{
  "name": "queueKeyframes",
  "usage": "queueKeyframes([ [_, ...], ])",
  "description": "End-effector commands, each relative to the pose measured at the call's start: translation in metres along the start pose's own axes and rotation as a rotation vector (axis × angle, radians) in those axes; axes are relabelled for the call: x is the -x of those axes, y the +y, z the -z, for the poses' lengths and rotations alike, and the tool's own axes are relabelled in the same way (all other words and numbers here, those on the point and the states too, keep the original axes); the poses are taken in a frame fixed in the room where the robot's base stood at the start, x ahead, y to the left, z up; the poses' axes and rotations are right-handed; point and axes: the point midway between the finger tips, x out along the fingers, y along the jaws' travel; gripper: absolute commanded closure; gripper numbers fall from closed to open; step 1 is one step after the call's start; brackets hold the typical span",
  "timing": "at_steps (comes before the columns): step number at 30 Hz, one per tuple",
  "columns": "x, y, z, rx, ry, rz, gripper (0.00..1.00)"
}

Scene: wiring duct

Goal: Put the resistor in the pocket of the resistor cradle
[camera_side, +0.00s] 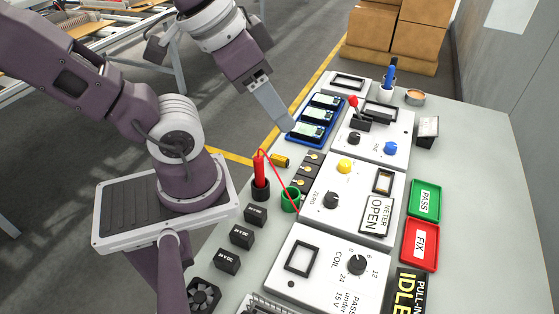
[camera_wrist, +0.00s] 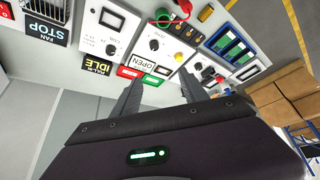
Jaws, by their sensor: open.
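My gripper (camera_side: 288,125) hangs in the side view, its fingertips seen beside the near edge of a blue tray. In the wrist view my gripper (camera_wrist: 160,78) has its two fingers apart, with nothing between them. A short yellow cylinder with a dark end (camera_side: 280,160), probably the resistor, lies on the bench below the tray in the side view; it also shows in the wrist view (camera_wrist: 206,13). Black blocks with brass spots (camera_side: 308,170) stand beside it. I cannot tell for sure which part is the resistor cradle, and I cannot make out its pocket.
The blue tray (camera_side: 302,136) holds several dark modules. A red probe (camera_side: 259,170) stands in a dark holder, its red lead running to a green cup (camera_side: 290,201). White panels with knobs (camera_side: 347,195) and green and red trays (camera_side: 424,201) line the right. Bare bench lies at far right.

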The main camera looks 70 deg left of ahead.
Motion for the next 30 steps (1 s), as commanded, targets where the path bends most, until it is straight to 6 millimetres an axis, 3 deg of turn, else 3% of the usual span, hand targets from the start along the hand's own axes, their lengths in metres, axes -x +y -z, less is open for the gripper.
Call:
queueKeyframes([
  [6, 0.000, 0.000, 0.000, 0.000, 0.000, 0.000, 0.49],
  [10, 0.000, 0.000, 0.000, 0.000, 0.000, 0.000, 0.27],
  [20, -0.006, -0.006, 0.003, 0.024, -0.021, 0.031, 0.27],
  [23, -0.032, -0.031, 0.014, 0.119, -0.104, 0.146, 0.27],
  [26, -0.074, -0.075, 0.021, 0.263, -0.228, 0.275, 0.27],
  [30, -0.139, -0.129, 0.006, 0.469, -0.379, 0.324, 0.27],
])
